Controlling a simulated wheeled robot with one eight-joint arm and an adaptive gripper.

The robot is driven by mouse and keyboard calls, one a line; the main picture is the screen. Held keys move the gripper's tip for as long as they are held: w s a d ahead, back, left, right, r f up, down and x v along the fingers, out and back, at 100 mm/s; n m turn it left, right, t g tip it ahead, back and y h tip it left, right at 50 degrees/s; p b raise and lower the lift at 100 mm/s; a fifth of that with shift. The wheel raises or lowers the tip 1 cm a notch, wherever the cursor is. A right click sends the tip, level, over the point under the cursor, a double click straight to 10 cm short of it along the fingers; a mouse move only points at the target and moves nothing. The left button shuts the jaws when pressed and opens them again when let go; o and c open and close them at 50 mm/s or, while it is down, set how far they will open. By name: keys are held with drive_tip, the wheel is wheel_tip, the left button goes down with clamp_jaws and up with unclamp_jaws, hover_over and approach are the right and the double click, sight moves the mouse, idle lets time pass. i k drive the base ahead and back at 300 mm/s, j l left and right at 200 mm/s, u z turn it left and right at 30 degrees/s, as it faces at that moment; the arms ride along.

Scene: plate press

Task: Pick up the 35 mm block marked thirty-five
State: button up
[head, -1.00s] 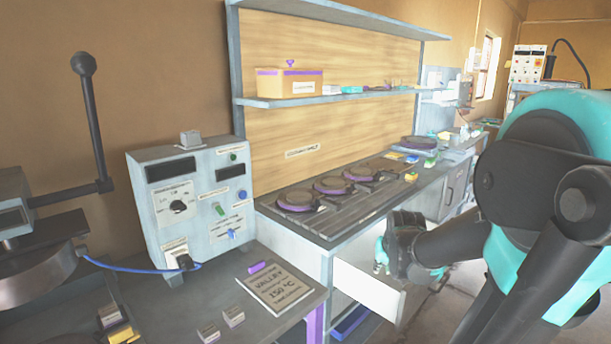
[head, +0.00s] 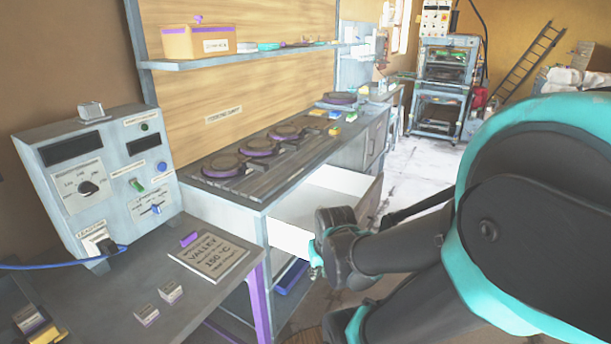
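Two small grey blocks with pale labelled faces stand on the near grey bench: one block (head: 146,315) nearer and one block (head: 171,291) just behind it. Another small pale block (head: 29,319) sits at the lower left beside yellow pieces. The markings are too small to read, so I cannot tell which is the thirty-five. My gripper (head: 316,258) is partly visible at the end of my arm, by the open drawer and well right of the blocks. Its fingers are not clear, and I see nothing held.
A control box (head: 100,185) with a blue cable stands behind the blocks. A sign (head: 209,257) reading VALLEY 150 °C lies to their right, with a purple piece (head: 189,239) behind it. An open white drawer (head: 318,205) juts from the bench with round dark plates (head: 258,147).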

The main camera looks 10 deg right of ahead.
sight(28, 318)
drive_tip(key=z, duration=0.7)
drive_tip(key=k+j+u, duration=0.1)
drive_tip(key=k+u, duration=0.3)
drive_tip(key=u, duration=1.75)
drive_tip(key=k+j, duration=0.05)
drive_tip(key=j, duration=0.05)
